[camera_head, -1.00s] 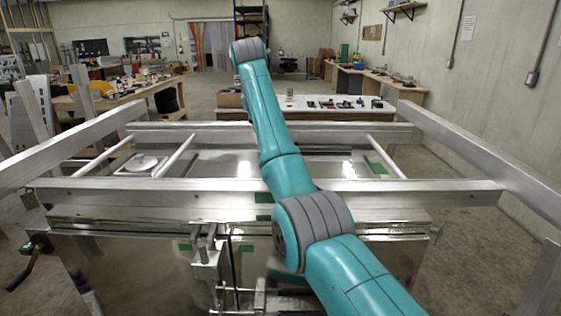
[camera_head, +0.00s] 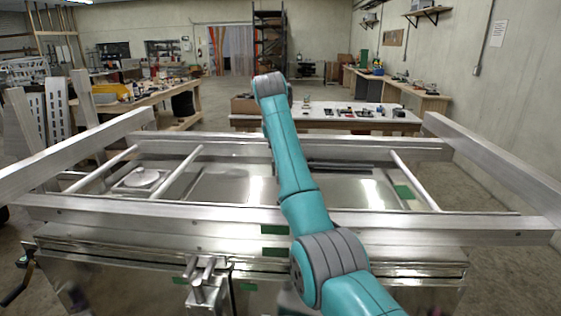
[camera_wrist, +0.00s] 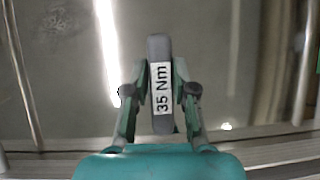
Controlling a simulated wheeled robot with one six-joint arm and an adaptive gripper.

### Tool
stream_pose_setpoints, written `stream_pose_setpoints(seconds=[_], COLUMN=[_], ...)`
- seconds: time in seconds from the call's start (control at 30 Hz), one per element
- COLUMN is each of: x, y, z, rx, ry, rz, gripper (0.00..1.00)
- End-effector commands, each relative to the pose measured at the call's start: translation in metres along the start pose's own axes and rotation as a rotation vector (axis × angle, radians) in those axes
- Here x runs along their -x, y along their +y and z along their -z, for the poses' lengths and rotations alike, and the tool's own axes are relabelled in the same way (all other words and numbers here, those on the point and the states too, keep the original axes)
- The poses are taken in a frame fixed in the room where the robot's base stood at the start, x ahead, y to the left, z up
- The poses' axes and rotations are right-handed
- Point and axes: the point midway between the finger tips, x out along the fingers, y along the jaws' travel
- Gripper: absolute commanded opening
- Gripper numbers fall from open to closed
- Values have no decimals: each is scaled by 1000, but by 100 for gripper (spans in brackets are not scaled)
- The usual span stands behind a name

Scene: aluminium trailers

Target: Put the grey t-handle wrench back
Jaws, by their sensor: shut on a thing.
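The grey t-handle wrench (camera_wrist: 158,46) shows in the wrist view as an upright grey bar with a white "35 Nm" label. My gripper (camera_wrist: 159,72) has one finger on each side of it and is shut on it. Only this grey part of the wrench shows; the rest is hidden or points away from the camera. Blurred shiny metal lies behind it. In the head view my arm reaches over the aluminium trailer frame, and neither my gripper nor the wrench can be made out there.
The aluminium trailer (camera_head: 150,212) fills the foreground with rails and crossbars. A clamp-like metal fitting (camera_head: 205,285) sits on its near side. A white table (camera_head: 320,121) with several small items stands beyond it. A wooden workbench (camera_head: 140,100) is at back left, and shelves line the right wall.

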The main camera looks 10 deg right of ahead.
Motion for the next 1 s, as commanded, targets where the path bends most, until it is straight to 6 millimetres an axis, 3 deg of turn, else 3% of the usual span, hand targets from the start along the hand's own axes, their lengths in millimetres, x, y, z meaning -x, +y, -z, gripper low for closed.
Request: stream_pose_setpoints(seconds=[0.3, 0.63, 0.67, 0.77, 1.0], x=[-30, -32, -33, -33, -32], y=[2, 2, 2, 2, 2], z=[18, 19, 20, 19, 19], rx=[0, 0, 0, 0, 0], ry=[0, 0, 1, 1, 1], rz=[0, 0, 0, 0, 0], gripper=[0, 0, 28, 52, 52])
